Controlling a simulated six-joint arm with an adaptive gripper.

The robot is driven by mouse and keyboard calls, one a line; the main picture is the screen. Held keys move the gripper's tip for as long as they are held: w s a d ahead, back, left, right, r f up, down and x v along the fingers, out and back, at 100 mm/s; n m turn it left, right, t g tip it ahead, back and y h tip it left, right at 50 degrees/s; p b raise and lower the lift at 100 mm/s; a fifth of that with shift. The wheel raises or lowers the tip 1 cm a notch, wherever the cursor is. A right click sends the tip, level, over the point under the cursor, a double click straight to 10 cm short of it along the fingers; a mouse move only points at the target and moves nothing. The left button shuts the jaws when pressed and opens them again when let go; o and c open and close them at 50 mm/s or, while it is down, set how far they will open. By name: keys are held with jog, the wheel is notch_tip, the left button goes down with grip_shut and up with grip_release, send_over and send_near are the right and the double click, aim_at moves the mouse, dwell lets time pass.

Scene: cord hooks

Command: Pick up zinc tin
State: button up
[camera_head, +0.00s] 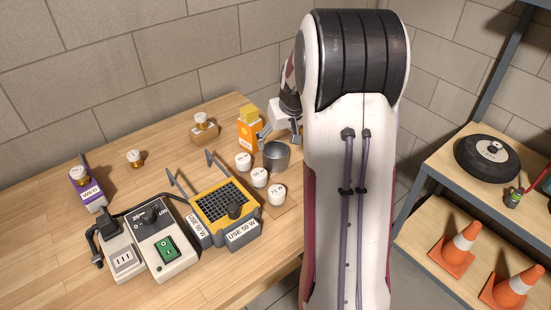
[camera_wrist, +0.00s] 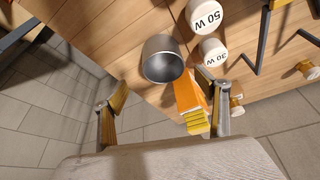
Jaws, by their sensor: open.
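The zinc tin (camera_head: 276,155) is a small grey metal cup standing on the wooden bench, near its right side. In the wrist view the tin (camera_wrist: 163,58) shows its open, empty mouth and lies ahead of my gripper, between the lines of the two fingers. My gripper (camera_head: 281,131) is just behind the tin in the head view, partly hidden by my arm. In the wrist view my gripper (camera_wrist: 169,112) is open and empty, its fingers spread wide and apart from the tin.
An orange bottle (camera_head: 250,132) with a yellow cap stands close to the tin, and in the wrist view the bottle (camera_wrist: 190,100) is near the right finger. Several white weight-like knobs (camera_head: 260,177) sit beside the tin. A yellow holder (camera_head: 222,207) and a power box (camera_head: 161,243) stand further left.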

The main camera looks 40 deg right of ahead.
aim_at(276, 152)
dwell(0.4)
jog(key=shift+x, duration=1.25)
jog(key=shift+a, duration=0.1)
jog(key=shift+a+x, duration=0.15)
jog(key=shift+x, duration=0.7)
jog(key=shift+a+x, duration=0.15)
jog(key=shift+x, duration=1.65)
jog(key=c, duration=1.3)
